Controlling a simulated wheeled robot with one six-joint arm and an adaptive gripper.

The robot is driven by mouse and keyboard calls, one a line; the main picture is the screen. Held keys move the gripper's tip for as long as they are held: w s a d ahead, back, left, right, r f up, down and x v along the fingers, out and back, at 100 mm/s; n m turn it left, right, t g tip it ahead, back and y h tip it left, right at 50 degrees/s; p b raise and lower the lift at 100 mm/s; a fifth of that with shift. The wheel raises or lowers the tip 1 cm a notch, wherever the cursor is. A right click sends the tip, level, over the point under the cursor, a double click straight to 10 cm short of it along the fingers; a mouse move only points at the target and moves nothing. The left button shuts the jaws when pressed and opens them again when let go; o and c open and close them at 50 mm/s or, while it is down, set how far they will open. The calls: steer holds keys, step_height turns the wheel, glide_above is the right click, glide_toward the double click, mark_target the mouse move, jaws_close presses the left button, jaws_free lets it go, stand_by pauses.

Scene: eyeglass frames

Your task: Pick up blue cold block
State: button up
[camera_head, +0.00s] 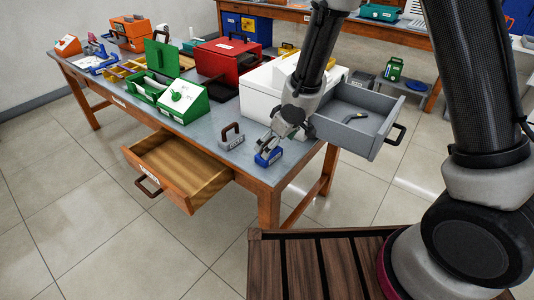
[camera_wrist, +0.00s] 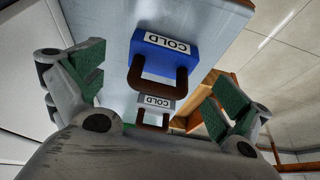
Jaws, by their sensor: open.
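The blue cold block (camera_head: 272,157) sits on the grey tabletop near the table's front right corner. In the wrist view the blue cold block (camera_wrist: 180,46) shows a white COLD label and a dark brown handle pointing toward my gripper. My gripper (camera_head: 270,143) is just above the block in the head view and partly covers it. In the wrist view my gripper (camera_wrist: 160,88) is open, its green-padded fingers apart on either side of the handle.
A wooden drawer (camera_head: 178,170) is open below. A white box (camera_head: 258,98) and an open grey drawer (camera_head: 345,128) are near my arm.

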steer(key=x, duration=0.5)
steer(key=shift+s+f, duration=0.1)
steer(key=shift+s, duration=0.05)
steer(key=c, duration=1.3)
